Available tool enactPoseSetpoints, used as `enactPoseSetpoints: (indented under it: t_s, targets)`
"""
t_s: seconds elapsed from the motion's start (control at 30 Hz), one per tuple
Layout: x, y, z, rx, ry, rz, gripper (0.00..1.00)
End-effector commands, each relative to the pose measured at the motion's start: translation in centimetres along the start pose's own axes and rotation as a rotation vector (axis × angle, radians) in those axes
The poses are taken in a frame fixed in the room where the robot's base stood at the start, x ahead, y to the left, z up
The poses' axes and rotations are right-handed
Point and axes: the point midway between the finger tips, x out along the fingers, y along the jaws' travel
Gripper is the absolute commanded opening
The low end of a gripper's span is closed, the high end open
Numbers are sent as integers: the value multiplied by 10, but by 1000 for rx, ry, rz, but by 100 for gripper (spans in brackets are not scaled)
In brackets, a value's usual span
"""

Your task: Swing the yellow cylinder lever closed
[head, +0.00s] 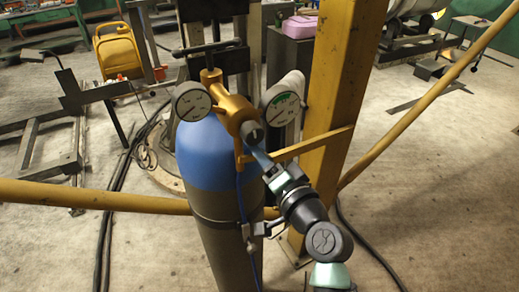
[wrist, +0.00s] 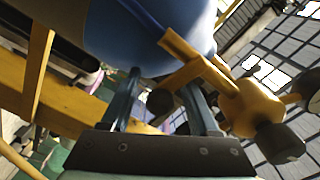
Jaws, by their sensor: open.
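A thin yellow bar (head: 312,144), which looks like the lever, runs from beside the cylinder neck across the front of the yellow post. A yellow bar (wrist: 39,65) also shows at the left of the wrist view; I cannot tell if it is the same one. The gas cylinder (head: 205,155) has a blue top and grey body and stands upright. A brass regulator (head: 232,105) sits on it. My gripper (head: 259,156) is near the regulator and the bar's left end. In the wrist view its fingers (wrist: 161,90) are apart, with nothing clearly held; contact cannot be told.
Two round gauges, left (head: 193,102) and right (head: 285,101), flank the regulator. The yellow post (head: 338,75) stands close behind my gripper. A yellow rail (head: 90,196) crosses low at the left. Black cables lie on the floor; the right floor (head: 440,190) is largely clear.

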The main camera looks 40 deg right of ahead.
Motion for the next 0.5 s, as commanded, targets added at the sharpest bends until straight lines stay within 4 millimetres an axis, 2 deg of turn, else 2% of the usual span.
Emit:
enactPoseSetpoints:
  t_s: [0.07, 0.4, 0.5]
  targets:
    - [0, 0, 0, 0, 0, 0, 60]
    - [0, 0, 0, 0, 0, 1, 0]
    - [0, 1, 1, 0, -2, 2, 0]
